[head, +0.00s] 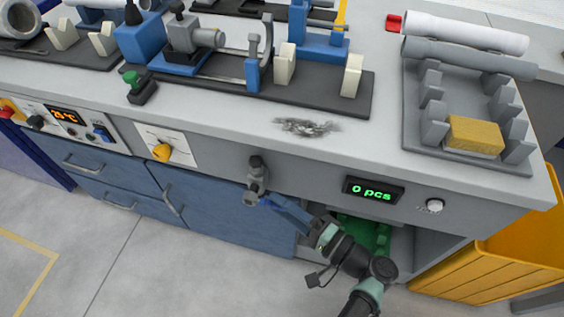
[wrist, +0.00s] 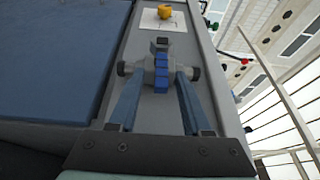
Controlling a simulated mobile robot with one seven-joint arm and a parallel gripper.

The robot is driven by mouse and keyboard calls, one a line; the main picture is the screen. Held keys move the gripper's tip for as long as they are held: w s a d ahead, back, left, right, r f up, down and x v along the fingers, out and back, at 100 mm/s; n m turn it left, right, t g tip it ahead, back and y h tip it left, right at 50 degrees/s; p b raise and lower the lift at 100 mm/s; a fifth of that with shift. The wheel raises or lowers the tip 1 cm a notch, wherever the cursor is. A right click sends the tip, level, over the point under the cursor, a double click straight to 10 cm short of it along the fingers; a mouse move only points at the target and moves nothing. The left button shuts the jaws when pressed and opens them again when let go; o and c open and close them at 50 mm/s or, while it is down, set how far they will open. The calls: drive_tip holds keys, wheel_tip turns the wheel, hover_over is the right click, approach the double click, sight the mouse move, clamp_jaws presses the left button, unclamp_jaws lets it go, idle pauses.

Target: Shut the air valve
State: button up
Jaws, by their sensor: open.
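The air valve (head: 256,174) is a grey fitting on the front panel of the bench, under the worktop edge. In the wrist view the valve (wrist: 138,68) shows a grey body with a dark round end on each side and a blue segmented part in the middle. My gripper (head: 266,201) reaches up to it from the lower right. In the wrist view my gripper (wrist: 158,82) is open, with one finger on each side of the blue part. I cannot tell whether the fingers touch it. The valve's lower end is partly hidden by the fingers in the head view.
A yellow knob (head: 162,152) on a white plate is left of the valve. A green counter display (head: 373,190) and white knob (head: 430,206) are to the right. Blue cabinet doors (head: 225,215) lie below. A yellow bin (head: 480,268) stands at the right.

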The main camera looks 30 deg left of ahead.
drive_tip(key=s+d, duration=0.1)
drive_tip(key=d, duration=1.2)
drive_tip(key=shift+s+b, duration=0.25)
drive_tip(key=shift+b, duration=0.05)
drive_tip(key=shift+a+f, duration=0.1)
drive_tip(key=shift+f, duration=0.05)
